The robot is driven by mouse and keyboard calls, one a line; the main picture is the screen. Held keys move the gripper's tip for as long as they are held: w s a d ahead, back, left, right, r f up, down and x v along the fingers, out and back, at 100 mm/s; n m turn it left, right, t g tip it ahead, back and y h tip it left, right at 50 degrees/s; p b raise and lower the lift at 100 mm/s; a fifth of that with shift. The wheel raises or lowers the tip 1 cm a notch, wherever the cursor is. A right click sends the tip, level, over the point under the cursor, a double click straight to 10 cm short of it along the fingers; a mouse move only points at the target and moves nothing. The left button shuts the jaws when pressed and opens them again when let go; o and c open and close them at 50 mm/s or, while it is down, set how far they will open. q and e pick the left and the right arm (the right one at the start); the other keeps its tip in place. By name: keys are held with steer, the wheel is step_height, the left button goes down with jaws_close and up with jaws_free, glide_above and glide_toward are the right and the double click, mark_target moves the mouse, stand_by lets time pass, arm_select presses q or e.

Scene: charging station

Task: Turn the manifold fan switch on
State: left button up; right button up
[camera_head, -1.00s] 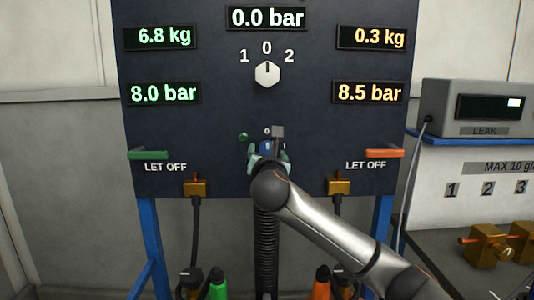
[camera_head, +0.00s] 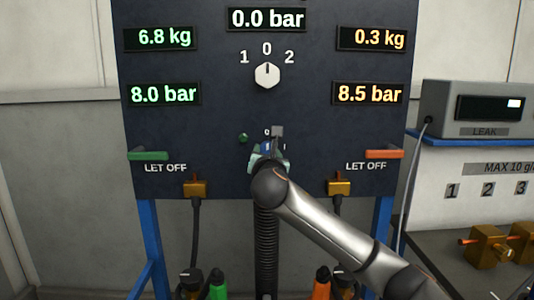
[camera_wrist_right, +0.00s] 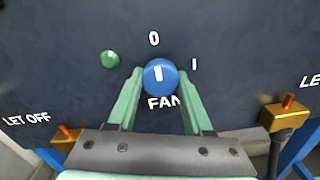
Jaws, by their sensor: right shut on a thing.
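The fan switch is a blue round knob (camera_wrist_right: 160,84) on the dark panel, with "0" above it, "I" to its upper right and "FAN" below. Its white mark stands almost upright, toward the "0". In the head view only a little of the blue knob (camera_head: 265,147) shows behind my right gripper (camera_head: 268,158). In the wrist view the green fingers of my right gripper (camera_wrist_right: 160,75) are shut on the knob, one on each side. My left gripper is not in view.
A green indicator (camera_wrist_right: 110,60) sits left of the knob. A white selector knob (camera_head: 267,75) is higher on the panel (camera_head: 220,115). Green (camera_head: 148,155) and orange (camera_head: 384,154) LET OFF handles flank my gripper. A leak meter (camera_head: 478,108) stands at the right.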

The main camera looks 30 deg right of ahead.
jaws_close()
